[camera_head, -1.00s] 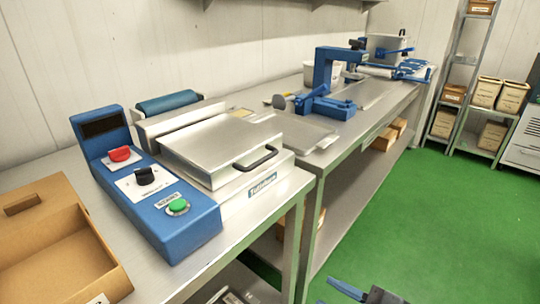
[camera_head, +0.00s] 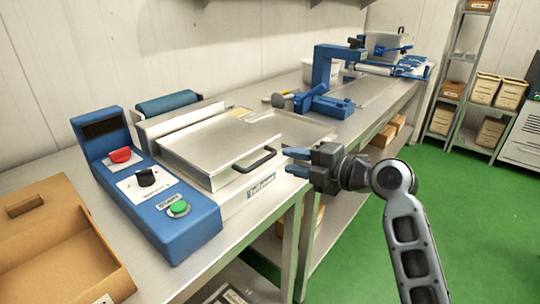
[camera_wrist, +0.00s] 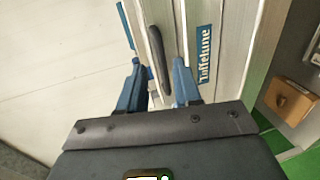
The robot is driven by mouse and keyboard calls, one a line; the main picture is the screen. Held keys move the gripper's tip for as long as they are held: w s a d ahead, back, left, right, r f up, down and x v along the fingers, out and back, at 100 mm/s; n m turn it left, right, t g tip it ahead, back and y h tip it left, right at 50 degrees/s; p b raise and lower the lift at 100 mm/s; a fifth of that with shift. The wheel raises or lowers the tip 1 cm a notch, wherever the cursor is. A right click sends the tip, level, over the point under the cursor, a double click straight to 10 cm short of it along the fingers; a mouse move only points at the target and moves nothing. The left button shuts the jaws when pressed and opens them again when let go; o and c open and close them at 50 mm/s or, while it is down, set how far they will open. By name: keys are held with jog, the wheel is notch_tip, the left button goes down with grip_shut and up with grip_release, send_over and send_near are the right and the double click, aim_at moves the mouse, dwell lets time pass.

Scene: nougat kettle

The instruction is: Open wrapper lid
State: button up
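The wrapper has a flat metal lid (camera_head: 218,142), which is down on its body. A dark bar handle (camera_head: 255,159) is on the lid's front right edge. My gripper (camera_head: 290,162) is just right of the handle, with its blue fingers pointing at it. In the wrist view the fingers (camera_wrist: 158,75) are apart, and the handle (camera_wrist: 159,60) shows between and ahead of their tips. The gripper is open and holds nothing. Whether the fingers overlap the handle in depth I cannot tell.
A blue control box (camera_head: 148,190) with red, black and green knobs stands left of the lid. An open cardboard box (camera_head: 62,240) is at the near left. A blue machine (camera_head: 325,85) stands on the table behind. Green floor (camera_head: 350,240) is free at the right.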

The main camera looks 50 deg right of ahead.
aim_at(272, 157)
jog(key=p+x, duration=0.1)
jog(key=x, duration=0.6)
jog(key=shift+w, duration=0.25)
jog(key=shift+c, duration=0.2)
jog(key=shift+f, duration=0.1)
grip_shut()
